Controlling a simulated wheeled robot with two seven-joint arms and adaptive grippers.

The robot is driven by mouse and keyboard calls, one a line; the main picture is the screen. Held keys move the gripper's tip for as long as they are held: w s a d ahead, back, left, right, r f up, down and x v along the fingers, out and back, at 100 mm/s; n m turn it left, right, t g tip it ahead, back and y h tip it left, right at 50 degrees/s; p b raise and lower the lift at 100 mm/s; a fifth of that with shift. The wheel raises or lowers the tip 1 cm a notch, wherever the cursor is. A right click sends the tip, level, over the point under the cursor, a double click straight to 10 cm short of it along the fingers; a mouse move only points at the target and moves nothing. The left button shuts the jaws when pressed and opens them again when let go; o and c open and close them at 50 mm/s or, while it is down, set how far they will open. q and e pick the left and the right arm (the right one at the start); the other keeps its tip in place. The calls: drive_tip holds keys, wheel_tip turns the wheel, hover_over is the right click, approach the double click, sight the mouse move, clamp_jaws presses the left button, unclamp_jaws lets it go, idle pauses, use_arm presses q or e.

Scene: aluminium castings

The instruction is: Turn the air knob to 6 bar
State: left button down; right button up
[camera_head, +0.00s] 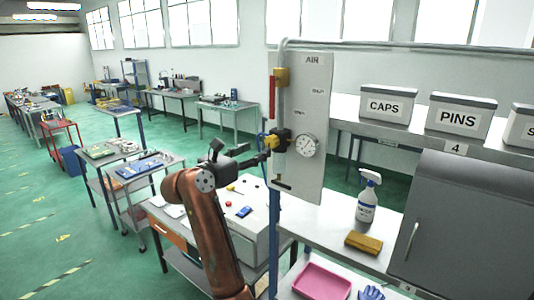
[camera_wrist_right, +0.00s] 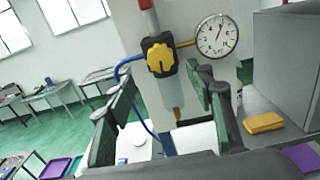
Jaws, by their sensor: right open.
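The yellow air knob (camera_head: 270,141) sits on a black regulator on the upright AIR panel (camera_head: 312,90). In the right wrist view the knob (camera_wrist_right: 161,60) is lobed and faces me, just beyond the fingertips. The round white gauge (camera_head: 307,146) is to its right; in the wrist view its needle on the gauge (camera_wrist_right: 216,36) points up and slightly right, but I cannot read the value exactly. My right gripper (camera_head: 262,152) is open and empty in front of the knob, its two fingers (camera_wrist_right: 160,78) spread apart. My left gripper is not in view.
A red-and-yellow valve (camera_head: 279,77) is above the regulator. A grey cabinet (camera_head: 465,220) stands at the far right.

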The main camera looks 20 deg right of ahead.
sight(269, 144)
drive_tip(key=p+x, duration=0.2)
drive_tip(key=x, duration=0.4)
drive_tip(key=shift+w+d+r+p, duration=0.1)
drive_tip(key=shift+d+r+p, duration=0.1)
drive_tip(key=shift+p, duration=0.1)
drive_tip(key=shift+w+d+f, duration=0.1)
drive_tip(key=shift+w+d, duration=0.2)
drive_tip(key=shift+d, duration=0.05)
drive_tip(key=shift+c, duration=0.6)
drive_tip(key=c, duration=1)
drive_tip(key=shift+n+p, duration=0.3)
drive_tip(key=shift+n, duration=0.2)
drive_tip(key=o, duration=1.1)
drive_tip(key=shift+s, duration=0.1)
